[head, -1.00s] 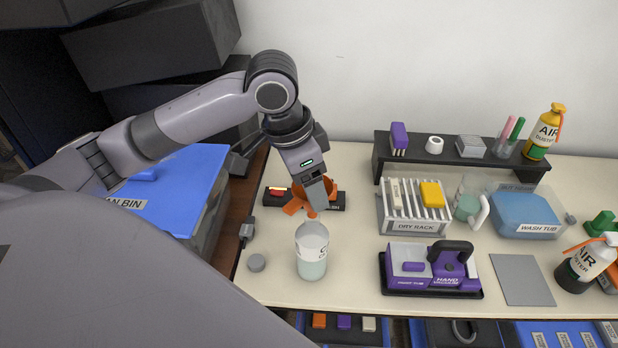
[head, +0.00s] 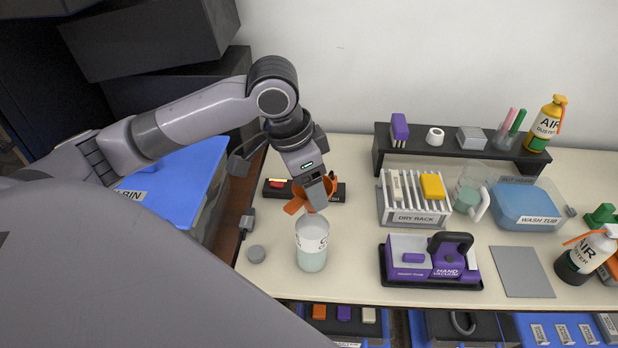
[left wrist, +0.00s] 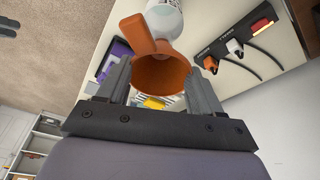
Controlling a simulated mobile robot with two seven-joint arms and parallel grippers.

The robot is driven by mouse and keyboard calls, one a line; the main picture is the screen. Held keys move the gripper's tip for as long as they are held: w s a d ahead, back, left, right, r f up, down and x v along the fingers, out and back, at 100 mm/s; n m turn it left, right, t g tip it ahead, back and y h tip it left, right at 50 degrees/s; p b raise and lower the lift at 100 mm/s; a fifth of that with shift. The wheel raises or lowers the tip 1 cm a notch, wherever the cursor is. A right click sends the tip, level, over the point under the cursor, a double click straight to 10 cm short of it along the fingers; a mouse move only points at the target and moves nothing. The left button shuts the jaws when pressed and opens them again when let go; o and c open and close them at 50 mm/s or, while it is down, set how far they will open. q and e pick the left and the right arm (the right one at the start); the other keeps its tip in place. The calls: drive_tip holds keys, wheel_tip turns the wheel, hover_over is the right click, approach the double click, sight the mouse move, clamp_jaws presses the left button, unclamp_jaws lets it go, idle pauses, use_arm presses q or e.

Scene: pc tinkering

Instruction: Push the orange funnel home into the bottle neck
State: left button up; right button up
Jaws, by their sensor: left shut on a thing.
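The orange funnel (head: 293,206) is held in my left gripper (head: 316,205), above and just behind the bottle in the head view. In the left wrist view the funnel (left wrist: 160,74) sits between the two fingers of the gripper (left wrist: 160,82), its wide mouth facing the camera. The clear bottle (head: 311,246) stands upright on the table with pale liquid low inside and a white label. Part of the bottle (left wrist: 166,18) shows beyond the funnel in the wrist view. The funnel's spout and how it meets the neck are hidden or unclear. My right gripper is not in view.
A black power strip (head: 272,192) lies behind the gripper. A purple hand vacuum (head: 431,262) stands on the right, with a dry rack (head: 411,217) behind it. The table's front edge is close to the bottle.

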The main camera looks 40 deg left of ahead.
use_arm(q)
drive_tip(key=shift+f, duration=0.2)
drive_tip(key=o, duration=1.7)
drive_tip(key=shift+o, duration=0.2)
drive_tip(key=shift+r, duration=0.1)
drive_tip(key=shift+v, duration=2.45)
drive_tip(key=shift+r, duration=0.1)
drive_tip(key=d+v, duration=0.1)
drive_tip(key=v, duration=0.6)
drive_tip(key=shift+a, duration=0.5)
drive_tip(key=shift+s, duration=0.1)
